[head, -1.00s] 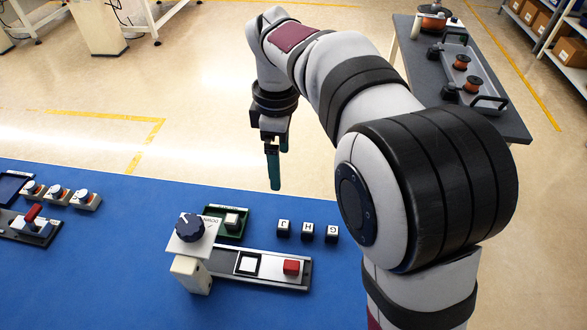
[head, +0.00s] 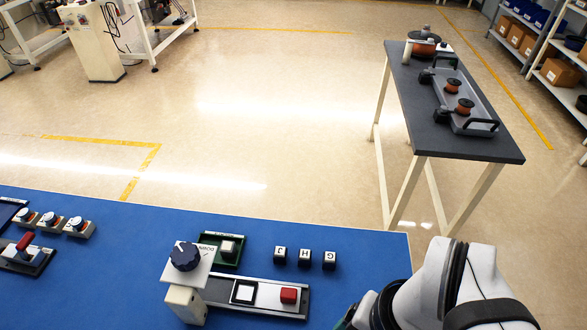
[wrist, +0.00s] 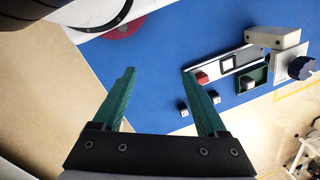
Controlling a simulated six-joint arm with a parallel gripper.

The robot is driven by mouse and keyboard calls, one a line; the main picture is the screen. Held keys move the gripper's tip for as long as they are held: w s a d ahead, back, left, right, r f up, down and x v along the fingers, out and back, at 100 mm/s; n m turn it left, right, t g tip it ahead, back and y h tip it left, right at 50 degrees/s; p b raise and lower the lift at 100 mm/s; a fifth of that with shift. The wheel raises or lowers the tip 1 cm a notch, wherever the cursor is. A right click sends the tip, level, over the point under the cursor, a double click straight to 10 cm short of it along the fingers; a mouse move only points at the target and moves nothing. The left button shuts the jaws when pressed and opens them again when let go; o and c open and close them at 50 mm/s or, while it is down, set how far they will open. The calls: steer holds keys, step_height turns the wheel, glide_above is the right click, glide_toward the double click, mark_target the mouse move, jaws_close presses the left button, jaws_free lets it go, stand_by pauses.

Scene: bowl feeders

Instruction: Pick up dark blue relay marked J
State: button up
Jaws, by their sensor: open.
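The relay marked J (head: 280,254) is a small dark block with a white letter on its top face. It stands on the blue table, leftmost of a row of three in the head view. In the wrist view a dark block (wrist: 215,97) near the green tray appears to be J, just right of the right finger; its letter is too small to read. My gripper (wrist: 158,74) is open and empty, its teal fingers apart over the blue table. In the head view my arm is at the lower right, with the gripper almost wholly out of sight.
Relays H (head: 304,257) and G (head: 329,260) stand right of J. A green tray (head: 222,262) is left of J. A grey rail (head: 265,296) with a red block (head: 289,296) lies in front, beside an upright dial post (head: 186,304).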

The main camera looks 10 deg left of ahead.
steer(key=w+a+r+n, duration=0.2)
steer(key=w+a+n, duration=0.1)
steer(key=w+n, duration=0.55)
steer(key=n+h, duration=0.2)
steer(key=n, duration=1.2)
glide_above(280, 251)
step_height(280, 251, down, 7)
steer(key=shift+n, duration=0.35)
step_height(280, 251, down, 15)
steer(key=shift+r, duration=0.1)
steer(key=shift+f, duration=0.5)
jaws_close()
